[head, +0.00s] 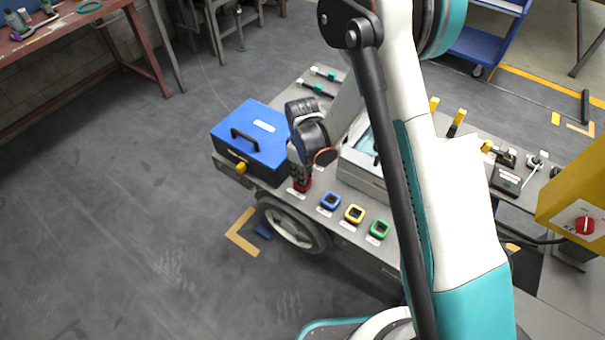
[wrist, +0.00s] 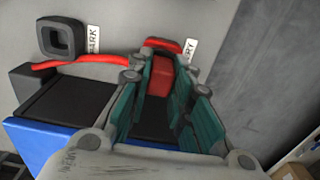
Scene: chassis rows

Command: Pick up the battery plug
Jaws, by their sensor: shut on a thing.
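The battery plug (wrist: 159,82) is a red block between the two green-padded fingers of my gripper (wrist: 160,98) in the wrist view. My gripper is shut on it. A red rim (wrist: 165,43) shows just beyond the plug, beside a white label (wrist: 189,50) ending in "RY". I cannot tell whether the plug sits inside that rim or only in front of it. In the head view my gripper (head: 301,174) points down at the deck's near edge, with red (head: 303,185) at its tips. Most of the plug is hidden there.
A dark square socket (wrist: 62,37) labelled "PARK" lies left of the plug, with a red cable (wrist: 75,62) below it. A blue box (head: 255,135) stands left of my gripper. Blue (head: 329,201), yellow (head: 354,214) and green (head: 380,229) sockets line the edge to the right.

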